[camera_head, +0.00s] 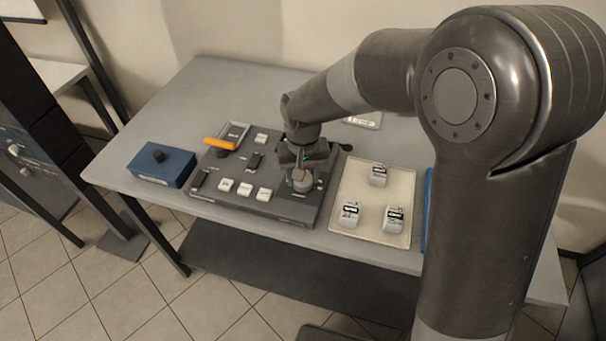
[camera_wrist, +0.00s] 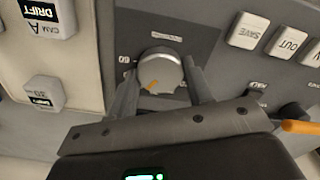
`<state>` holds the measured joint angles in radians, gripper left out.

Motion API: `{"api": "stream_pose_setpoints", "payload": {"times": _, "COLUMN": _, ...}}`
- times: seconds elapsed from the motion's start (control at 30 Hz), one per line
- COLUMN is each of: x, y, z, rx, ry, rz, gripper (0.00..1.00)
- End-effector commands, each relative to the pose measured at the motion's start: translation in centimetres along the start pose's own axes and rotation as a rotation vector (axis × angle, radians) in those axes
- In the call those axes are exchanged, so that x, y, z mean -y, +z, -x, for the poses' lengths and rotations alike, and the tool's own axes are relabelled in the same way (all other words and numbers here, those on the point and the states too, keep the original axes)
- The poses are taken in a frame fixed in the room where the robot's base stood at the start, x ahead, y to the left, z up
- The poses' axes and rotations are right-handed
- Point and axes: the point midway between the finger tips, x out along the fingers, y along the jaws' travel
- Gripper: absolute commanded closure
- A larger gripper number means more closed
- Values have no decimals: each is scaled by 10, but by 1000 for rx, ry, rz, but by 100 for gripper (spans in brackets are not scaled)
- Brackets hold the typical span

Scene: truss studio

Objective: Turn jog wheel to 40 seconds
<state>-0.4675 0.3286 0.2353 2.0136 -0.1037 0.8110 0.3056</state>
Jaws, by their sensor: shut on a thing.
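The jog wheel (camera_wrist: 160,62) is a round pale grey knob with an orange mark on the dark control panel (camera_head: 287,207). In the wrist view its orange mark lies at the lower left of the cap. My gripper (camera_wrist: 160,74) is shut on the jog wheel, with one finger on each side. In the head view my gripper (camera_head: 302,173) points down over the right part of the panel, and the wheel (camera_head: 301,183) shows below it. The gripper hides some of the panel.
White buttons (camera_head: 245,189) and an orange-handled lever (camera_head: 220,144) are on the panel left of my gripper. A blue box (camera_head: 163,165) stands farther left. A pale tray (camera_head: 371,212) with 3 labelled blocks lies right of the panel. The table's back left is clear.

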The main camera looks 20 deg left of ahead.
Motion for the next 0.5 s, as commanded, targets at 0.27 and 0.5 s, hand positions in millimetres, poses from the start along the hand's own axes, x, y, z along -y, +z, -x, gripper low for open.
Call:
{"api": "stream_pose_setpoints", "payload": {"times": 0.27, "x": 0, "y": -1, "z": 1, "rx": -3, "ry": -1, "rz": 1, "gripper": 37}}
{"api": "stream_pose_setpoints", "payload": {"times": 0.5, "x": 0, "y": 0, "z": 0, "rx": -1, "ry": 0, "rz": 1, "gripper": 32}}
